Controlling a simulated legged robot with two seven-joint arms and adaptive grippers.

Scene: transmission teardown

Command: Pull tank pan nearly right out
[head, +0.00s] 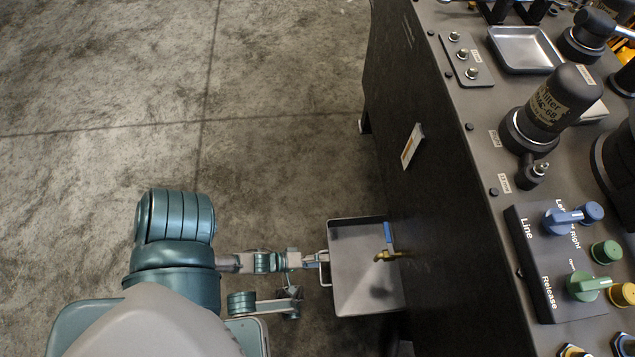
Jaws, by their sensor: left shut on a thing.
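The tank pan (365,285) is a grey open tray that sticks out from the left side of the dark cabinet, low near the floor. Its handle (324,268) is on its left edge. My left gripper (318,260) comes in from the left and is shut on this handle. The pan's right end meets the cabinet side, and I cannot see how much of it is still inside. A brass tap (388,256) juts out over the pan. My right gripper is not in view.
The dark cabinet (440,240) fills the right side. Its top carries a black filter (550,103), a small metal tray (523,48) and a control panel (555,265) with blue and green knobs. The concrete floor (270,120) to the left is clear.

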